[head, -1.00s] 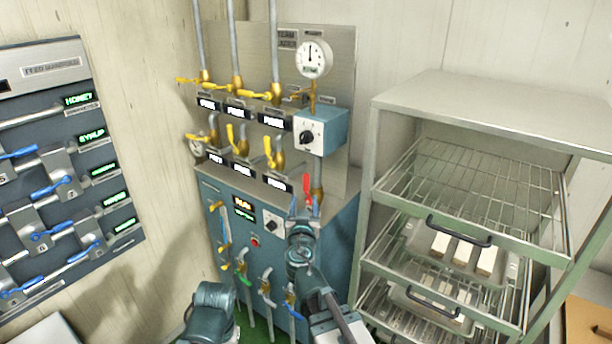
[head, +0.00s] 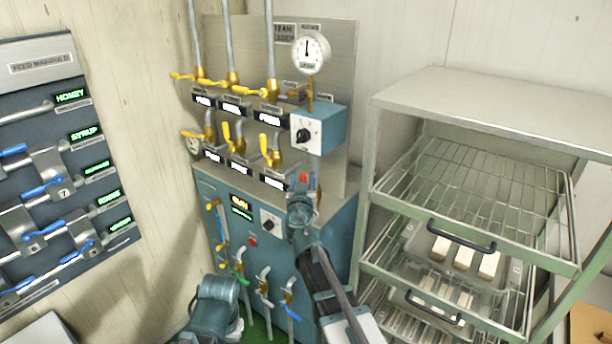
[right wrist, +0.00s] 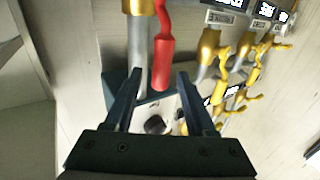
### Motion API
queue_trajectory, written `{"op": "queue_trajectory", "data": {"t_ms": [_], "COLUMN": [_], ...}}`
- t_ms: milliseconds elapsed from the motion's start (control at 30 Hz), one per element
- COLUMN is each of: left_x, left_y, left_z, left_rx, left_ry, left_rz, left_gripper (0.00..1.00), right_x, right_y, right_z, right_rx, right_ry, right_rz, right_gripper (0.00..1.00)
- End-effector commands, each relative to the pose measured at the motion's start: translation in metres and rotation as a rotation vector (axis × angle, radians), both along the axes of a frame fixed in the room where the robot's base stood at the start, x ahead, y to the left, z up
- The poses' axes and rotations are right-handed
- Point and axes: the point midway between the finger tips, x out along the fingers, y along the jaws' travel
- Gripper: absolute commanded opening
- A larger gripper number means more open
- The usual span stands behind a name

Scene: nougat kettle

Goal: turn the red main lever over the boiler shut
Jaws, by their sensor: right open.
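The red main lever (head: 303,179) shows only as a small red patch above the boiler cabinet in the head view, mostly hidden by my right gripper (head: 301,194). In the right wrist view the red lever (right wrist: 163,50) lies along a grey pipe (right wrist: 138,45) below a brass fitting (right wrist: 140,5). My right gripper (right wrist: 161,78) is open, with the lever's free end appearing between its fingertips. I cannot tell how deep the lever sits between them, and no finger is seen closed on it.
Yellow-handled valves (head: 233,140) and a white gauge (head: 311,53) are on the panel at the left and above. A switch box (head: 318,128) sits just above the lever. A metal rack (head: 470,100) stands to the right and a feed manifold (head: 60,160) at the far left.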

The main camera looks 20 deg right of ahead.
Motion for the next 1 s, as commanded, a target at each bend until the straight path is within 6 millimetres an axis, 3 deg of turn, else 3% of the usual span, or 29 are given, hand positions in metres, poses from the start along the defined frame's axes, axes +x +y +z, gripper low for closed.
{"op": "queue_trajectory", "data": {"t_ms": [100,367,667,1000], "left_x": [-0.0001,-0.0001,-0.0001,-0.0001], "left_y": [0.0,0.0,0.0,0.0], "left_z": [0.0,0.0,0.0,0.0], "left_rx": [0.0,0.0,0.0,0.0], "left_ry": [0.0,0.0,0.0,0.0], "left_rz": [0.0,0.0,0.0,0.0], "left_gripper": [0.5,0.5,0.5,0.5], "right_x": [0.0084,0.0083,0.0083,0.0082], "right_y": [-0.0012,-0.0012,-0.0012,-0.001], "right_z": [0.0,0.0,0.0,0.0], "right_rx": [0.0,0.0,0.0,0.0], "right_ry": [0.0,0.0,0.0,0.0], "right_rz": [0.001,0.001,0.001,0.001], "right_gripper": [0.56,0.56,0.02,0.0]}}
